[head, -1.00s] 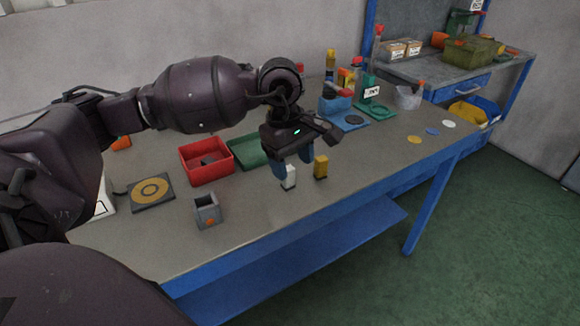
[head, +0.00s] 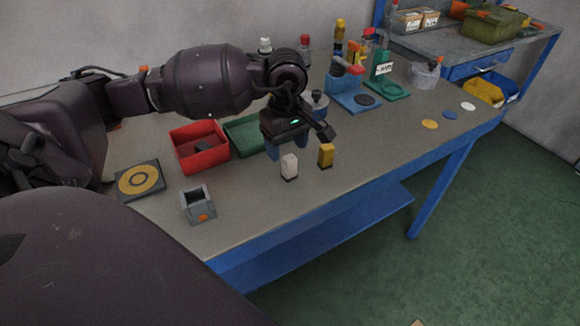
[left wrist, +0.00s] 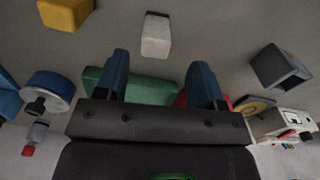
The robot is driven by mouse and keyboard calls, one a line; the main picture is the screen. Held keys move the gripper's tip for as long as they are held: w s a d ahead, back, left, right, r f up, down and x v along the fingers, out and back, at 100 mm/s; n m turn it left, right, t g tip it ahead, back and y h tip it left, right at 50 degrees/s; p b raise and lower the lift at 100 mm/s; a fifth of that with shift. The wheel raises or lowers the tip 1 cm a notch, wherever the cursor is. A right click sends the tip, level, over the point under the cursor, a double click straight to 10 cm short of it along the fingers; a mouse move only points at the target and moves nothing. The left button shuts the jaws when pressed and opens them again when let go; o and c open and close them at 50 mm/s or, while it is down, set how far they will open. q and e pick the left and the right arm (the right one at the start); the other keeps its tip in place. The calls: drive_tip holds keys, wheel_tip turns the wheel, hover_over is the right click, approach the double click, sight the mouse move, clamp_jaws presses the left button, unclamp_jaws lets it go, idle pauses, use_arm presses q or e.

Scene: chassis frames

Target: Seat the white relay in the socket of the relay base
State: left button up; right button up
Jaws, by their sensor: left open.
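The white relay (head: 289,167) stands upright on the workbench, with a dark lower edge. It also shows in the left wrist view (left wrist: 156,35), beyond the fingertips and roughly centred between them. The relay base, a grey open-topped box with an orange mark (head: 198,207), stands to the left of the relay, nearer the bench's front edge; it appears at the right in the left wrist view (left wrist: 281,68). Its socket looks empty. My left gripper (head: 287,149) is open and empty, just behind and above the relay, not touching it. My right gripper is not in view.
A yellow block (head: 326,155) stands close to the right of the relay. A red bin (head: 199,158) and a green tray (head: 243,136) lie behind. Bench between relay and base is clear.

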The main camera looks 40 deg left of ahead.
sight(289, 158)
use_arm(q)
drive_tip(key=shift+w+d+f, duration=0.1)
drive_tip(key=shift+w+f, duration=0.05)
drive_tip(key=shift+f, duration=1.2)
drive_tip(key=shift+w+d+f, duration=0.1)
drive_tip(key=shift+f, duration=1.2)
drive_tip(key=c, duration=1)
drive_tip(key=shift+r, duration=0.15)
